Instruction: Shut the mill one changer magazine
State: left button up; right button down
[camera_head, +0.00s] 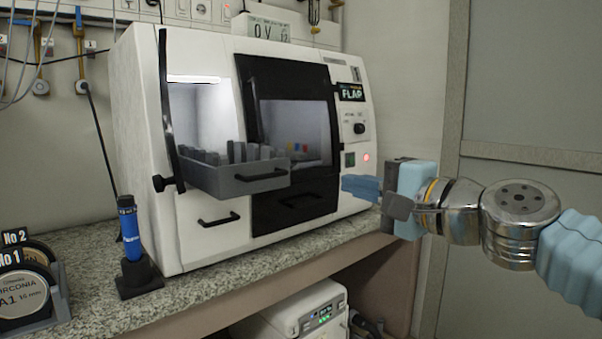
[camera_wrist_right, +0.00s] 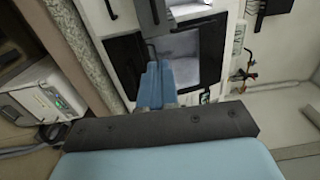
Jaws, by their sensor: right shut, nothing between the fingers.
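The white mill (camera_head: 205,257) stands on the granite counter. Its grey changer magazine (camera_head: 232,183), a drawer with a black handle and several dark blocks in it, sticks out of the front opening. Part of what looks like the magazine (camera_wrist_right: 152,14) shows at the top of the right wrist view. My right gripper (camera_head: 346,188) is shut and empty, its blue fingers pointing left, to the right of the magazine and apart from it in the head view. The shut fingers (camera_wrist_right: 155,84) also show in the wrist view, before the mill's dark front. My left gripper is not in view.
A dark door with a window (camera_head: 295,127) is beside the magazine. A blue cylindrical tool (camera_head: 130,232) stands in a black holder at the counter's left, near a rack of labelled discs (camera_head: 30,290). A white device (camera_head: 300,308) sits below the counter. Counter before the mill is clear.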

aim_at(289, 169)
jog(key=p+x, duration=0.2)
jog(key=x, duration=1.1)
jog(key=shift+w+a+f, duration=0.1)
jog(key=shift+w, duration=0.1)
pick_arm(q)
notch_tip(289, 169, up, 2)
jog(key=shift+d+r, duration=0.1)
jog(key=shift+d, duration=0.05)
